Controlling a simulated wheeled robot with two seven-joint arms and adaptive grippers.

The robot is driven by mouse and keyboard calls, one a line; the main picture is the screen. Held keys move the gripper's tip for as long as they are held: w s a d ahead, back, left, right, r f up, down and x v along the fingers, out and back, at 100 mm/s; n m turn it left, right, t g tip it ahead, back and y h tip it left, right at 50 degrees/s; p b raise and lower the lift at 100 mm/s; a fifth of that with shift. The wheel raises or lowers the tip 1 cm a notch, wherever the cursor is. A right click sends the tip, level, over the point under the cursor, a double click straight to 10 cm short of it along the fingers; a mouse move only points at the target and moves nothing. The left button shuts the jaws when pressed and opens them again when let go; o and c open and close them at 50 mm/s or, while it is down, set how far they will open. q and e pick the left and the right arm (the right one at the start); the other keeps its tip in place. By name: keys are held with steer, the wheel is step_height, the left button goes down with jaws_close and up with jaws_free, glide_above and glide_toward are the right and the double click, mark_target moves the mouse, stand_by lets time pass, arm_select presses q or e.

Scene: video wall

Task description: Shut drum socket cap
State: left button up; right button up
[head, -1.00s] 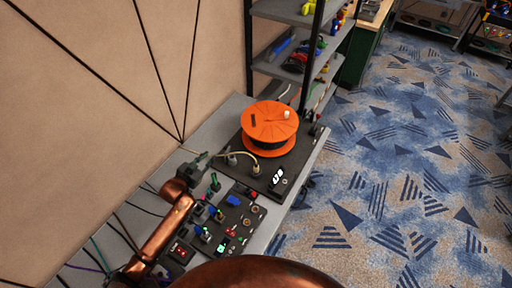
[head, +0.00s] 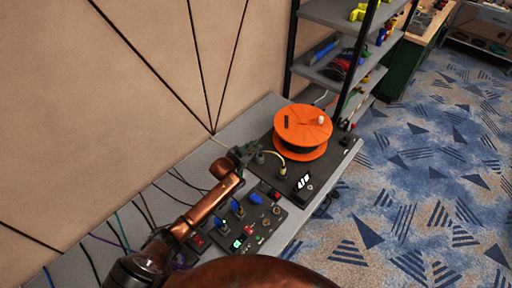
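The orange drum (head: 288,115) is a cable reel lying flat on a black board at the back of the bench. Its top shows a small white knob (head: 321,119) and small dark marks. I cannot tell clearly which part is the socket cap. My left arm comes in from the lower left. Its dark gripper (head: 246,154) is left of the drum and apart from it, close to the pale cable's plug (head: 260,158). The fingers are too small and dark to show whether they are open. My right gripper is out of view.
A control panel (head: 266,235) with blue plugs and switches sits in front of the drum board (head: 318,172). A shelf rack (head: 343,68) stands behind the drum. Black cables hang along the wall at left. The patterned floor at right is clear.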

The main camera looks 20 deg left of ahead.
arm_select(q)
jaws_close()
steer(key=shift+s+d+f+m+y, duration=0.25)
steer(key=shift+d+m+y, duration=0.15)
steer(key=shift+d+m, duration=0.2)
steer(key=shift+s+d+f+m+t+y, duration=0.15)
steer(key=shift+d+f+m+t+y, duration=0.35)
steer(key=shift+m, duration=0.4)
steer(key=shift+r, duration=0.15)
jaws_free()
steer(key=v, duration=1.2)
